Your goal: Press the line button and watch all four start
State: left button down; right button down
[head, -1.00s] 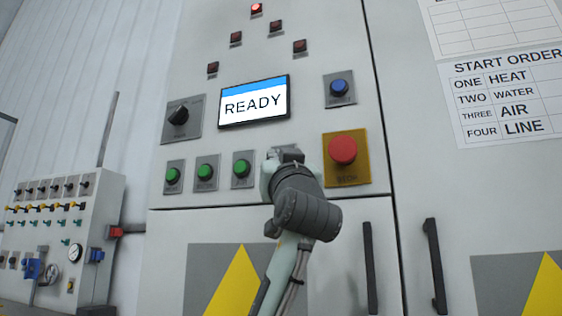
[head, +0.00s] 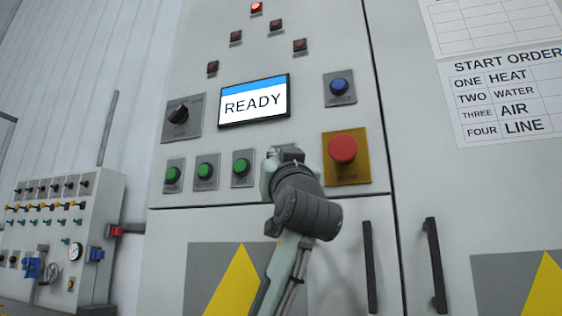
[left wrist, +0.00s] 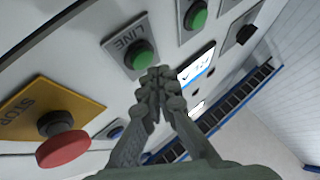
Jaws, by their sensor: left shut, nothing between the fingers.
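In the left wrist view the green LINE button (left wrist: 143,57) sits on its labelled plate. My left gripper (left wrist: 160,80) is shut and empty, its fingertips beside the button in that picture; I cannot tell whether they touch it. In the head view my left gripper (head: 282,160) hides the LINE button, right of three other green buttons (head: 172,174), (head: 205,170), (head: 241,167). The screen (head: 253,103) reads READY. The top lamp (head: 256,8) glows red; the other lamps (head: 275,26) look dark. My right gripper is not in view.
A red STOP button (head: 343,149) on a yellow plate is close right of my left gripper. A blue button (head: 339,87) and a black rotary switch (head: 178,115) flank the screen. A START ORDER sheet (head: 505,100) lists HEAT, WATER, AIR, LINE.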

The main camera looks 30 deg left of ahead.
pick_arm(q)
jog(key=shift+w, duration=0.1)
dwell(0.3)
jog(key=shift+w+a, duration=0.1)
jog(key=shift+w, duration=0.25)
jog(key=shift+w+a, duration=0.1)
jog(key=shift+w, duration=0.35)
dwell(0.6)
dwell(0.4)
jog(key=shift+s, duration=0.85)
jog(key=shift+b, duration=0.3)
jog(key=shift+s+d+b, duration=0.15)
jog(key=shift+s+d, duration=0.1)
jog(key=shift+s, duration=0.55)
jog(key=shift+s+d+b, duration=0.1)
jog(key=shift+s+d, duration=0.15)
jog(key=shift+s, duration=0.55)
jog(key=shift+s+d+b, duration=0.15)
jog(key=shift+s+d, duration=0.1)
jog(key=shift+s, duration=0.55)
